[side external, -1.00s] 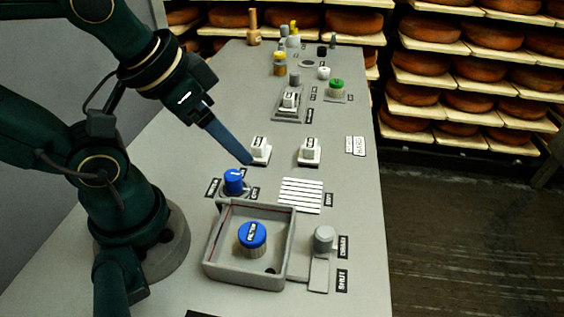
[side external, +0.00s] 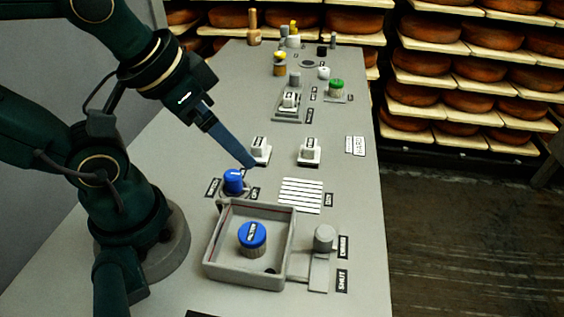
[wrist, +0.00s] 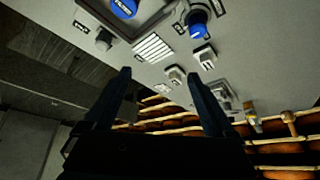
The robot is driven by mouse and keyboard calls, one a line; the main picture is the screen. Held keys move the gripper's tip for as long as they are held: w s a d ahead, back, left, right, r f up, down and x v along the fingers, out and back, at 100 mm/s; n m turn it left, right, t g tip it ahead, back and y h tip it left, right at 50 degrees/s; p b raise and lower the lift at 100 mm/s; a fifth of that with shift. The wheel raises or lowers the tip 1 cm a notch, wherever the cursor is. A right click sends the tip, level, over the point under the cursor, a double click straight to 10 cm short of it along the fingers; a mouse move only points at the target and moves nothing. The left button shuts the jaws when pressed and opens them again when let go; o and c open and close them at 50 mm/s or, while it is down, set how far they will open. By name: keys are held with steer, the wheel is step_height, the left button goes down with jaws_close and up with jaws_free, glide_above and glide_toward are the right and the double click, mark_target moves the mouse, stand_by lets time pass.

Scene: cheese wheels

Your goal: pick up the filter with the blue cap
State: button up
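A filter with a blue cap (side external: 252,238) and a pale label on top stands upright in a grey square tray (side external: 292,222). In the wrist view its cap (wrist: 124,6) shows at the top edge, inside the tray rim. A second blue-topped piece (side external: 234,181) sits behind the tray on a round base; it also shows in the wrist view (wrist: 198,24). My gripper (side external: 250,163) is above the console near the left white switch, apart from both blue pieces. In the wrist view its two fingers (wrist: 159,77) are spread with nothing between them.
Two white switches (side external: 260,148) (side external: 310,151) stand behind a striped pad (side external: 301,195). A grey knob on a slide (side external: 323,240) is right of the tray. Cheese shelves (side external: 470,70) stand behind.

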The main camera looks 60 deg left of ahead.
steer(key=w+a+r+m+t+y, duration=0.3)
steer(key=w+a+r+m+t, duration=0.15)
steer(key=w+r+t, duration=0.5)
steer(key=m+g+h, duration=1.1)
steer(key=g+h, duration=0.2)
steer(key=h, duration=0.2)
glide_toward(247, 228)
steer(key=x, duration=0.6)
steer(key=shift+w, duration=0.15)
steer(key=shift+x, duration=2.6)
